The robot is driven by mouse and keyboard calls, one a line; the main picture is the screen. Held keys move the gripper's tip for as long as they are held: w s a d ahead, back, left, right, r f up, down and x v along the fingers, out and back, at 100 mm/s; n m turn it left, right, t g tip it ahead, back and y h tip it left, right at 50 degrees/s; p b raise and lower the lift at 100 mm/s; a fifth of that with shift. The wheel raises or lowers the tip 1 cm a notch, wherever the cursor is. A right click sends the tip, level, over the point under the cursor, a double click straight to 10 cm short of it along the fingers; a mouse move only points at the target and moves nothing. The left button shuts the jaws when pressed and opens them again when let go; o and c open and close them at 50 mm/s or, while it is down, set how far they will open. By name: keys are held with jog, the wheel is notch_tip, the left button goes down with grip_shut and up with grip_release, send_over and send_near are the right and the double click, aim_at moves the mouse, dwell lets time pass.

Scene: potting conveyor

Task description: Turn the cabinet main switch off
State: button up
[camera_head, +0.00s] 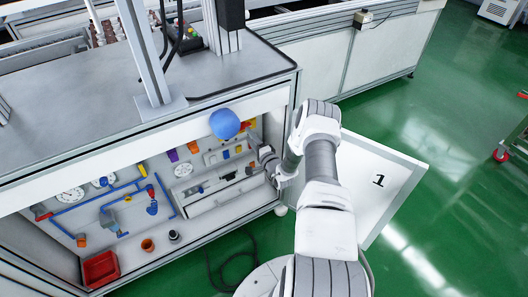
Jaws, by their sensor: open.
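The cabinet (190,232) stands open under the grey worktop, and its white door (378,198) marked "1" is swung out to the right. Its back panel carries gauges, blue pipes and small coloured parts. I cannot tell for sure which part is the main switch; it may be small or hidden behind my arm. My arm reaches in from the lower right. My gripper (266,161) is at the right end of the cabinet opening, in front of the panel. It is open, but its fingers are small and partly lost against the panel.
A blue round object (225,123) is at the cabinet's upper front edge. A red bin (100,269) and a small orange pot (147,245) are low in the cabinet. A black cable (238,268) lies on the green floor. The floor right of the door is mostly clear.

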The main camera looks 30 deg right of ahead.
jog(key=s+p, duration=0.2)
jog(key=s, duration=1)
jog(key=shift+s+d, duration=0.25)
jog(key=shift+s, duration=0.1)
